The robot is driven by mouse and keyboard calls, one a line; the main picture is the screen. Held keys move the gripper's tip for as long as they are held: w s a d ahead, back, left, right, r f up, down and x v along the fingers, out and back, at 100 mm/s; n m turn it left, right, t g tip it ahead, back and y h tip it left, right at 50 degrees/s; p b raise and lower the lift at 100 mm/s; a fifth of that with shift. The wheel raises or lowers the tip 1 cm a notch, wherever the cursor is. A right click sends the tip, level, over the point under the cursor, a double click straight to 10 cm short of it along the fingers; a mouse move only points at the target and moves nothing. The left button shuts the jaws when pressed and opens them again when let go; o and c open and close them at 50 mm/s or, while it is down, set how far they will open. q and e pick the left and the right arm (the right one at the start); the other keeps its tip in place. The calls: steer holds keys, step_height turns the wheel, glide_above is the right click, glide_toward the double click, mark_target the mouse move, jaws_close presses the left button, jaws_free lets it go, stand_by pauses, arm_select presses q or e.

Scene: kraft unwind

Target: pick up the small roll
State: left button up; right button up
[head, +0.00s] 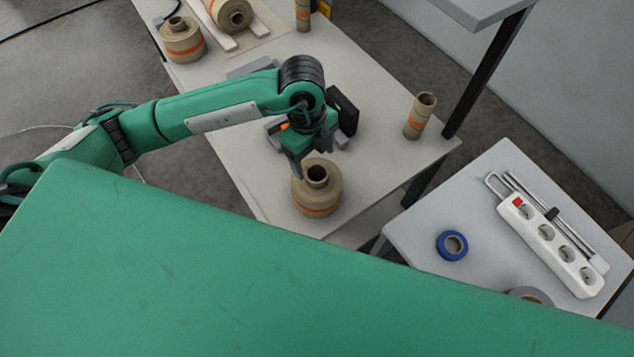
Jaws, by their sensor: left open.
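Several brown kraft rolls with orange bands are on the white table (240,165). A short, wide roll (316,200) stands upright near the front edge, with a narrower core sticking up from its top. A slim roll (419,117) stands upright near the right corner. I cannot tell for sure which one is called small. My left gripper (306,150) is open, just above and behind the wide front roll, pointing down. It hides part of the table behind it. Whether a finger touches the core cannot be told. My right gripper is not in view.
Another wide roll (182,41), a roll lying on a white cradle (229,14) and a slim roll (302,15) are at the back. A side table (410,230) holds blue tape (452,245) and a power strip (550,245). A dark post (487,75) stands behind the right corner.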

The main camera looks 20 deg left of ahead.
mark_target(317, 172)
arm_select(q)
steer(key=shift+f+p, duration=0.55)
steer(key=shift+f, duration=0.25)
steer(key=f+p, duration=0.1)
steer(key=f, duration=0.2)
steer(key=shift+d+f+p, duration=0.2)
steer(key=shift+p, duration=0.2)
steer(key=shift+f, duration=0.5)
steer(key=c, duration=1.4)
steer(key=shift+w, duration=0.1)
jaws_close()
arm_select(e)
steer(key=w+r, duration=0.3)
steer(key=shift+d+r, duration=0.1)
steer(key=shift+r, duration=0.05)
